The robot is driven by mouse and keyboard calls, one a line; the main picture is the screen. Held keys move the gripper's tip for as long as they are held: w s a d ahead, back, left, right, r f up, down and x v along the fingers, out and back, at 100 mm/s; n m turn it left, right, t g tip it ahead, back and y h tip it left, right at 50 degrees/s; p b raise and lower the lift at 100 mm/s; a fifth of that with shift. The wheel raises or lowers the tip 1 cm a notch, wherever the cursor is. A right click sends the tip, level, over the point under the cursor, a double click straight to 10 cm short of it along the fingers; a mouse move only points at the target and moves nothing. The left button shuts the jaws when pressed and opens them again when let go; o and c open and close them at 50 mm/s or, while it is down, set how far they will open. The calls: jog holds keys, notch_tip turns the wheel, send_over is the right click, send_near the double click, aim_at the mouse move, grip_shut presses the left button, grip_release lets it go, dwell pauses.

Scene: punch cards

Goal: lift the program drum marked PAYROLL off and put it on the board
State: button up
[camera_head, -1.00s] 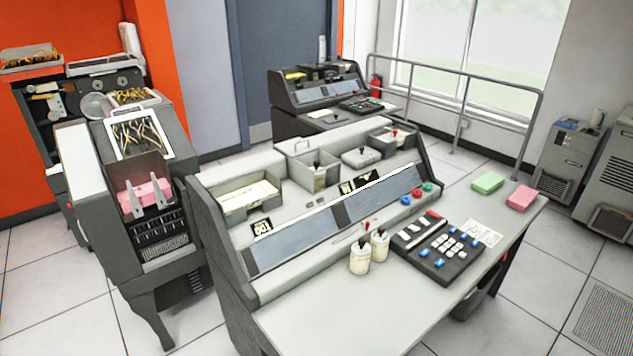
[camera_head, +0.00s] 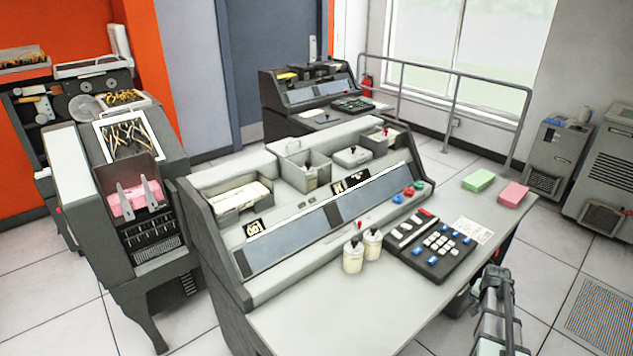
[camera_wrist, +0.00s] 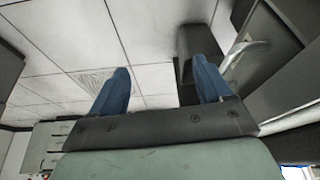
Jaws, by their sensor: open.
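Two small white drums with black tops, the left drum (camera_head: 353,256) and the right drum (camera_head: 373,243), stand upright side by side on the desk in the head view. Their labels are too small to read, so I cannot tell which is PAYROLL. I cannot tell for sure which surface is the board. In the wrist view my gripper (camera_wrist: 161,68) is open, its two blue fingers apart with nothing between them. No drum shows in that view. Part of my arm shows at the lower right of the head view, beyond the desk's right edge and apart from the drums.
A dark keypad unit (camera_head: 433,246) sits right of the drums. A green block (camera_head: 478,180) and a pink block (camera_head: 513,194) lie at the desk's far right. The sloped console (camera_head: 290,236) rises behind the drums. The desk front (camera_head: 330,315) is clear.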

jog(key=w+d+r+t+h, duration=0.1)
jog(key=w+d+r, duration=0.3)
jog(key=w+r, duration=0.3)
jog(key=w+d+r+t, duration=0.1)
jog(key=w+d+r, duration=0.3)
jog(key=r, duration=0.5)
jog(key=w+a+r+n, duration=0.2)
jog(key=w+a+r, duration=0.3)
jog(key=w+r, duration=0.25)
jog(key=w+a+r+n+g+y, duration=0.1)
jog(key=w+a+r+n, duration=0.3)
jog(key=a, duration=0.5)
jog(key=w+a+r+n+y, duration=0.1)
jog(key=w+a+r+n, duration=0.1)
jog(key=w+a, duration=0.5)
notch_tip(320, 180, up, 14)
jog(key=n+g+y, duration=0.2)
jog(key=n+g, duration=0.2)
jog(key=n, duration=0.8)
send_over(308, 167)
jog(key=f, duration=0.8)
jog(key=shift+w+d, duration=0.15)
jog(key=shift+w, duration=0.2)
jog(key=shift+w+a+f, duration=0.1)
jog(key=shift+w+f, duration=0.05)
jog(key=shift+f, duration=1.35)
jog(key=shift+w+a+f, duration=0.1)
jog(key=shift+f, duration=1.35)
